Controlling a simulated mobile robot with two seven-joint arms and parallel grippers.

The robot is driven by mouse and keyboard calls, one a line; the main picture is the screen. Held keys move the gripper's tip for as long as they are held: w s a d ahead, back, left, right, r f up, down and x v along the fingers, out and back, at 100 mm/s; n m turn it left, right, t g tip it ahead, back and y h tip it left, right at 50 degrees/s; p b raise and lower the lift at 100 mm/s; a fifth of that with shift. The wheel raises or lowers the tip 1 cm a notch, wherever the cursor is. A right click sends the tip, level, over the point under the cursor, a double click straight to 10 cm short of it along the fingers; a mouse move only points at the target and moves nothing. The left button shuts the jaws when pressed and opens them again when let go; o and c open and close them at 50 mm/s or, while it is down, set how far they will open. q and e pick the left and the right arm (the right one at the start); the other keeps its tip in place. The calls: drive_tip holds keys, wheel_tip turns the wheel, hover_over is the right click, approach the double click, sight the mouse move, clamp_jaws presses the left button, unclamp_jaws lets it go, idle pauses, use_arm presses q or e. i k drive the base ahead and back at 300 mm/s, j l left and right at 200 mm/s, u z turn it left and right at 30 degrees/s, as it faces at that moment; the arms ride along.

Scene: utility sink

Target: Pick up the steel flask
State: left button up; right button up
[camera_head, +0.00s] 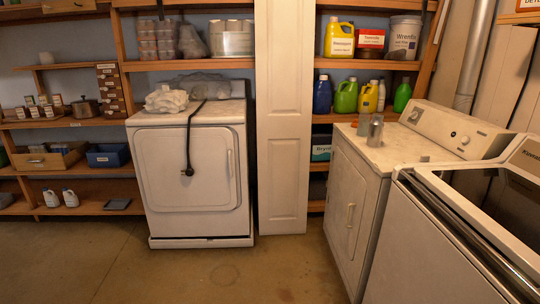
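A grey, metallic-looking upright vessel (375,131), which looks like the steel flask, stands on the far-left corner of the white dryer top on the right. A second greyish item (363,124) stands close behind it to the left and is partly covered by it; I cannot tell exactly what it is. Neither of my grippers is in view.
The white dryer (358,205) stands beside an open-topped washer (430,245) at the front right. Another white dryer (190,175) stands at the back left, with a dark hose hanging over its front. A white door panel (284,120) stands between shelves. The concrete floor (215,275) is clear.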

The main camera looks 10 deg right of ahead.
sight(374, 138)
drive_tip(key=i, duration=1.3)
drive_tip(key=i+j+z, duration=0.1)
drive_tip(key=i+z, duration=0.2)
drive_tip(key=i, duration=0.25)
drive_tip(key=i+j+z, duration=0.3)
drive_tip(key=i, duration=0.25)
drive_tip(key=i+j+z, duration=0.2)
drive_tip(key=i+z, duration=0.2)
drive_tip(key=i+j+z, duration=0.3)
drive_tip(key=z, duration=0.15)
